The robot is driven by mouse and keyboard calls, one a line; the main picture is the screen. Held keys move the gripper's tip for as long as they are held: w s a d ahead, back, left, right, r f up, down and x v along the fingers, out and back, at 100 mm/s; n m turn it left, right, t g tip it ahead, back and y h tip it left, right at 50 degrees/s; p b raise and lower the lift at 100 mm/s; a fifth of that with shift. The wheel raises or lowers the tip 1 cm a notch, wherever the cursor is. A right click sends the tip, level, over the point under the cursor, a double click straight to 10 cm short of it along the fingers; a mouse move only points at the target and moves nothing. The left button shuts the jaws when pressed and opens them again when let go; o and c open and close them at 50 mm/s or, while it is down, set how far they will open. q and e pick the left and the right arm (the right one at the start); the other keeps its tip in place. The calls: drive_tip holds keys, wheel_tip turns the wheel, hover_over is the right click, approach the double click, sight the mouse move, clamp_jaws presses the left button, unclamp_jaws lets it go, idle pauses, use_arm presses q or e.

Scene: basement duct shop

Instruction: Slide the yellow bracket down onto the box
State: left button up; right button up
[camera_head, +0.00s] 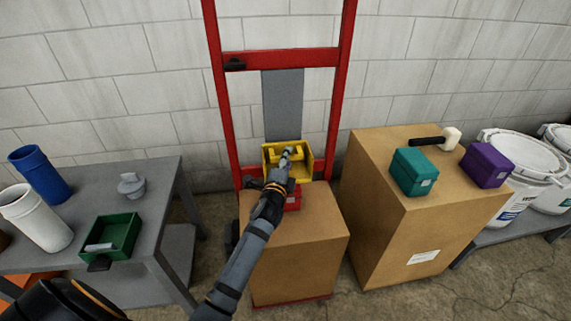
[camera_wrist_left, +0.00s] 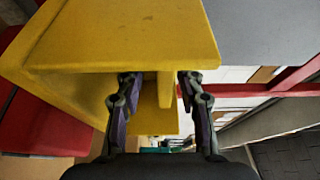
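The yellow bracket (camera_head: 313,165) is at the front of the grey upright plate (camera_head: 283,105) of the red hand truck. A small red box (camera_head: 293,198) shows just below it, on a cardboard box (camera_head: 300,235); whether they touch is hidden by my arm. My left gripper (camera_head: 290,155) reaches into the bracket's front. In the left wrist view, the bracket (camera_wrist_left: 125,35) fills the upper left. The fingers of my left gripper (camera_wrist_left: 160,85) stand apart around a narrow yellow part, with a gap visible on one side. My right gripper is not in view.
The hand truck's red frame (camera_head: 333,100) rises on both sides. A taller cardboard box (camera_head: 385,220) at right bears a teal box (camera_head: 413,172), a purple box (camera_head: 486,165) and a mallet (camera_head: 440,139). A grey table (camera_head: 150,205) with a green bin (camera_head: 112,236) stands left.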

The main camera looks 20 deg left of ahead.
use_arm(q)
drive_tip(key=v, duration=1.1)
drive_tip(key=shift+s, duration=0.4)
drive_tip(key=shift+f, duration=0.1)
